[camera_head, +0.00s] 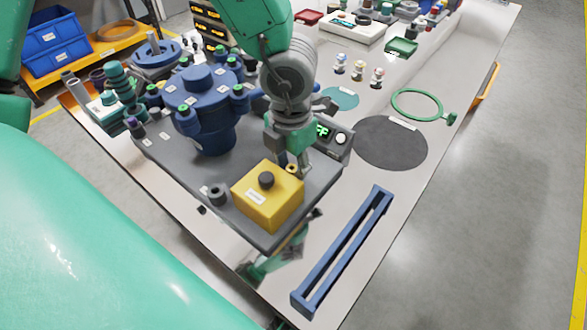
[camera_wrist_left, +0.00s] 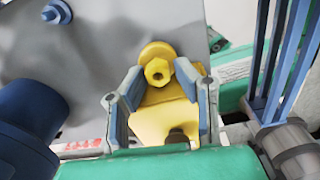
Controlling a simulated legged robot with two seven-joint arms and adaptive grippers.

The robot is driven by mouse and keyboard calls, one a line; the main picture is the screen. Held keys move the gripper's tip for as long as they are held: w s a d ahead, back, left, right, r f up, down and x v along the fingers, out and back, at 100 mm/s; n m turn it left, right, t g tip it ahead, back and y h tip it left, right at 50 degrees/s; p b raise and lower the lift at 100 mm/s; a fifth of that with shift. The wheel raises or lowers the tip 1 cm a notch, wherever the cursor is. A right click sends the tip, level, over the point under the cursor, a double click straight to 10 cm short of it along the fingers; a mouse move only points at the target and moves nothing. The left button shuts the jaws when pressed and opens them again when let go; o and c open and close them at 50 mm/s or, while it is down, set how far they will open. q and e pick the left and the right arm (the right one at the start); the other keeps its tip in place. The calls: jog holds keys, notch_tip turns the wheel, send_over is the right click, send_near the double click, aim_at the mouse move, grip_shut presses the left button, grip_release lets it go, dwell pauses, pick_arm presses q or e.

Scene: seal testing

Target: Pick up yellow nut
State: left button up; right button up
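The yellow nut (camera_head: 291,168) is a small ring-shaped piece on the grey platform, beside the yellow box (camera_head: 270,208). In the left wrist view the nut (camera_wrist_left: 157,70) has a hexagonal front and a round disc behind it. My left gripper (camera_head: 300,168) is low over the platform, right at the nut. In the left wrist view its two fingers (camera_wrist_left: 160,95) stand apart, and the nut shows just beyond the gap between them. A blurred green and grey gripper, seemingly my right one (camera_head: 285,250), is beside the platform's front edge, partly hidden; its fingers are unclear.
A blue flanged housing (camera_head: 212,132) stands left of my left gripper on the grey platform (camera_head: 180,168). A long blue frame (camera_head: 343,252) and a dark round mat (camera_head: 392,145) lie to the right.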

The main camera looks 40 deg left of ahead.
pick_arm(q)
jog(key=shift+a, duration=0.2)
grip_shut()
